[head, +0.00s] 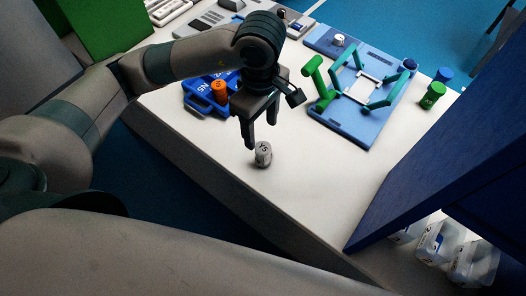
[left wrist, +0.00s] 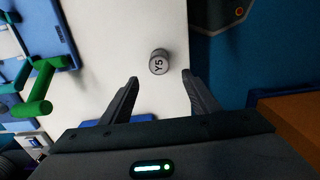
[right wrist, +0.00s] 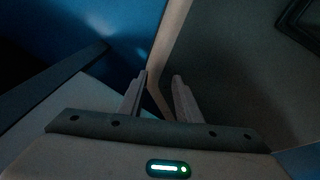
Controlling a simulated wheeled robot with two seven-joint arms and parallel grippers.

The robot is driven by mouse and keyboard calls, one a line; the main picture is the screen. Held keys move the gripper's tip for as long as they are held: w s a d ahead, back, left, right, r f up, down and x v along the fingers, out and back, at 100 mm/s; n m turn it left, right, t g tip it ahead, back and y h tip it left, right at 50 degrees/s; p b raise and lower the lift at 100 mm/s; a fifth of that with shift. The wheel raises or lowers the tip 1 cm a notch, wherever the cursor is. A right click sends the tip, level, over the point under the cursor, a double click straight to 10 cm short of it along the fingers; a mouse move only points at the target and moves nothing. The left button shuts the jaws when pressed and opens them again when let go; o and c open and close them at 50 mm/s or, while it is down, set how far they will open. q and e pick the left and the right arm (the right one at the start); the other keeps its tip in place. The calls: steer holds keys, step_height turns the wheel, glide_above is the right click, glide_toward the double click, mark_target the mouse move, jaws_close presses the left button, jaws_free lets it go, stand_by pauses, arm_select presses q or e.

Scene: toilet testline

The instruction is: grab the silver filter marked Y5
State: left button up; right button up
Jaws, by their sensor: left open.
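The silver filter marked Y5 (head: 263,155) stands on the white table near its front edge. It also shows in the left wrist view (left wrist: 158,62), with its Y5 label readable on top. My left gripper (head: 261,146) is open and points down at the table close to the filter. In the left wrist view its fingers (left wrist: 158,78) are spread, and the filter lies ahead of the tips, between their lines and not held. My right gripper (right wrist: 160,76) shows only in its own wrist view. Its two fingers stand apart with nothing between them.
A blue tray (head: 198,98) with an orange cylinder (head: 219,89) is behind the left gripper. A light blue fixture (head: 352,124) with green and teal arms stands to the right. Green (head: 432,96) and blue (head: 444,75) cylinders are at the far right. The table around the filter is clear.

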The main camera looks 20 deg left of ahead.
mark_target(264, 148)
arm_select(q)
step_height(264, 148, down, 2)
steer(key=shift+f, duration=0.1)
step_height(264, 148, down, 4)
steer(key=shift+r+p, duration=0.1)
steer(key=shift+p, duration=0.55)
steer(key=shift+f, duration=0.3)
arm_select(e)
steer(key=shift+s+d+r, duration=0.4)
steer(key=shift+s+r, duration=0.1)
steer(key=shift+r, duration=0.1)
arm_select(q)
steer(key=shift+f, duration=0.1)
arm_select(e)
steer(key=shift+r, duration=0.15)
arm_select(q)
steer(key=shift+d+f+p, duration=0.15)
steer(key=shift+f+p, duration=0.35)
steer(key=shift+p, duration=0.1)
steer(key=f+p, duration=0.1)
steer(key=f, duration=0.2)
steer(key=shift+d, duration=0.2)
steer(key=shift+f, duration=0.5)
arm_select(e)
step_height(264, 148, up, 2)
steer(key=shift+s+r, duration=0.1)
steer(key=shift+r, duration=0.1)
steer(key=shift+a, duration=0.1)
